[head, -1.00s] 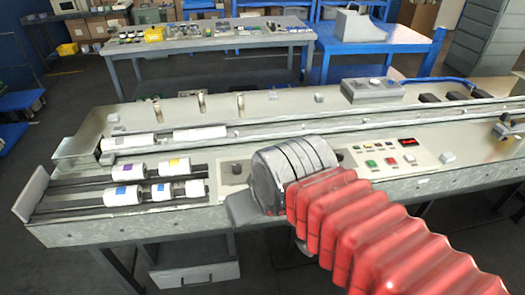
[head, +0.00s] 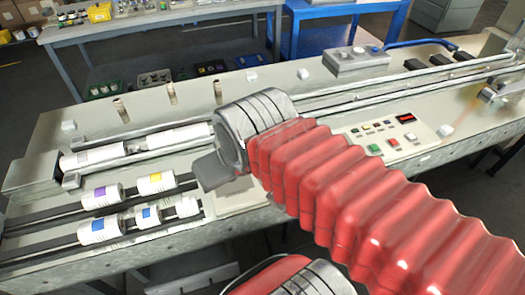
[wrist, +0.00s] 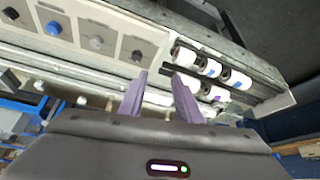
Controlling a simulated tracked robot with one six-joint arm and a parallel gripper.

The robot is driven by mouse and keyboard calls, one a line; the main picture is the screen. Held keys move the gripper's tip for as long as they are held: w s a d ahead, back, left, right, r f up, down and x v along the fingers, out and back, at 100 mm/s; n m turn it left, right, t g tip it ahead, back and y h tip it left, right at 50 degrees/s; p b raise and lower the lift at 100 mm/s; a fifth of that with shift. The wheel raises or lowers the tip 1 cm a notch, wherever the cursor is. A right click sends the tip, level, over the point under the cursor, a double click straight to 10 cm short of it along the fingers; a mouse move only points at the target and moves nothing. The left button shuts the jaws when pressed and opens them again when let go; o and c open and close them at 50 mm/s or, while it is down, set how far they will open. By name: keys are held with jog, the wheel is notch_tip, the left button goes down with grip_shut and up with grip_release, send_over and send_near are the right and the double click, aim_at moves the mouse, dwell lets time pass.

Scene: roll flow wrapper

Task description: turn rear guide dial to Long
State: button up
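In the wrist view, a row of dials on pale plates lies at upper left: a dark dial (wrist: 137,56), a grey dial (wrist: 97,43), a blue dial (wrist: 54,28) and a black one (wrist: 10,13) at the edge. Their labels are too small to read, so I cannot tell which is the rear guide dial or its setting. My gripper (wrist: 160,75) is open, its two fingers apart with nothing seen between them. The dark dial is left of and above the fingertips. In the head view my arm hides the dial plates; the gripper's grey part (head: 212,172) shows above the machine.
White rolls (head: 98,229) on rods stand at the machine's left. A control panel (head: 385,135) with coloured buttons and a red display is right of my arm. Guide rails and short upright posts (head: 171,93) lie behind. A grey box (head: 357,60) stands at the back.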

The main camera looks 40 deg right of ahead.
jog(key=shift+w+d, duration=0.1)
jog(key=shift+w, duration=0.15)
jog(key=shift+o, duration=0.2)
jog(key=o, duration=0.3)
jog(key=shift+w+d, duration=0.1)
jog(key=shift+d, duration=0.1)
jog(key=shift+o, duration=0.3)
jog(key=shift+w+d, duration=0.2)
jog(key=shift+w, duration=0.05)
jog(key=w+d+f+n+g, duration=0.2)
jog(key=w+d, duration=0.3)
jog(key=d, duration=0.5)
jog(key=w+d+f+n+g, duration=0.3)
jog(key=w+d+f+n, duration=0.1)
jog(key=d, duration=0.5)
jog(key=shift+w+d+g, duration=0.3)
jog(key=shift+w+d, duration=0.05)
jog(key=shift+w, duration=0.35)
jog(key=shift+f, duration=0.2)
notch_tip(320, 180, down, 14)
jog(key=shift+r, duration=0.2)
